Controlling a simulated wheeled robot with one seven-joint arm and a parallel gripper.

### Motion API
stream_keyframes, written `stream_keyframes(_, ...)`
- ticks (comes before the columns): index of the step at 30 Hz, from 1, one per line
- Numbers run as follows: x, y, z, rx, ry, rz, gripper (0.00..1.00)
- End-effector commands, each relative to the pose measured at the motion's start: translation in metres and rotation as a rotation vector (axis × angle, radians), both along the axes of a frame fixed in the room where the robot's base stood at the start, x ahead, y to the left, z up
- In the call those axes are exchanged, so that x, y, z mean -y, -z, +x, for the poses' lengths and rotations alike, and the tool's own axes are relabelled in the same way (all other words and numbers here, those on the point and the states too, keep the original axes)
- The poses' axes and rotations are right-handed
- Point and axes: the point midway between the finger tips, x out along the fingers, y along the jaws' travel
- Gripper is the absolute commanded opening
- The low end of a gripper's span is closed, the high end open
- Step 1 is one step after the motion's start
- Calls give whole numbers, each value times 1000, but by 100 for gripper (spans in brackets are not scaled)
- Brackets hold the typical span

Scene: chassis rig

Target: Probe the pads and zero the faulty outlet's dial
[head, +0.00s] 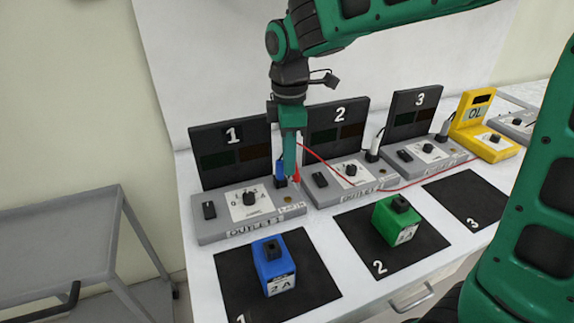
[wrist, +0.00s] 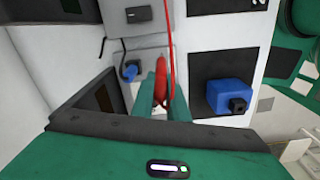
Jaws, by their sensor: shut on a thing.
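My gripper (head: 290,172) is shut on a red probe (wrist: 161,82), with a red cable running toward the yellow meter (head: 465,124). It is over the right end of the grey outlet 1 box (head: 216,229), near its brass-coloured pad (head: 288,197); I cannot tell whether the tip touches. Outlet 1 has a dial (head: 250,198) and a blue plug (head: 280,171), partly behind the gripper. Outlet 2 (head: 328,199) has a dial (head: 350,169) and outlet 3 (head: 412,171) has a dial (head: 428,148); each holds a whitish plug. The meter reads "OL".
Dark panels 1 (head: 208,178), 2 (head: 320,147) and 3 (head: 404,128) stand behind the outlets, their lamps dim. A blue block (head: 273,268) is on mat 1 (head: 318,285), a green block (head: 397,222) on mat 2 (head: 360,253). Mat 3 (head: 462,195) looks empty. A grey cart (head: 60,220) stands left.

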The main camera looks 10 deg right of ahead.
Motion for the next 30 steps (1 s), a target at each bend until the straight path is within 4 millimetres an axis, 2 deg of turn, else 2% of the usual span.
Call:
stream_keyframes(15, 0, -34, 0, 2, 0, 1, 0)
stream_keyframes(30, 0, -36, 0, 1, 0, 0, 0)
